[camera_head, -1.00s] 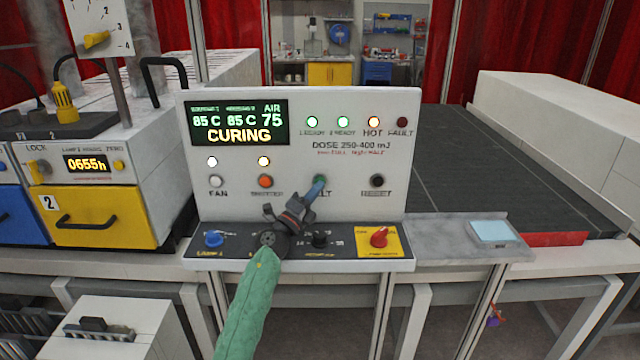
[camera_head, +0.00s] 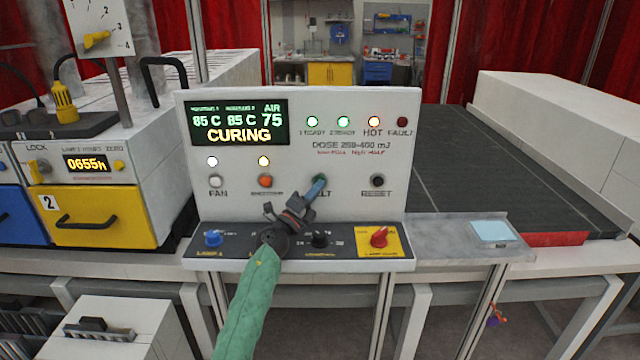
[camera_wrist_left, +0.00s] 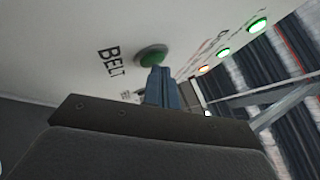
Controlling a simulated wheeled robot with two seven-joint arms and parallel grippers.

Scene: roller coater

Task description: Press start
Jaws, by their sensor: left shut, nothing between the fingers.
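The white control panel (camera_head: 300,105) stands in front of me with a display (camera_head: 239,122) reading CURING. My left gripper (camera_head: 318,181) is shut and empty, with its fingertips at the belt button in the lower row. In the left wrist view the green button (camera_wrist_left: 152,56) labelled BELT shows just beyond the fingertips (camera_wrist_left: 160,76). Whether they touch it I cannot tell. In the head view the gripper hides most of that button and part of its label. No button labelled start is readable. My right gripper is not in view.
Beside the belt button are the orange shutter button (camera_head: 265,181) and black reset button (camera_head: 377,181). Blue (camera_head: 214,238), black (camera_head: 320,239) and red (camera_head: 380,237) knobs sit on the ledge below, close to my left wrist. A dark conveyor (camera_head: 470,165) lies at the right.

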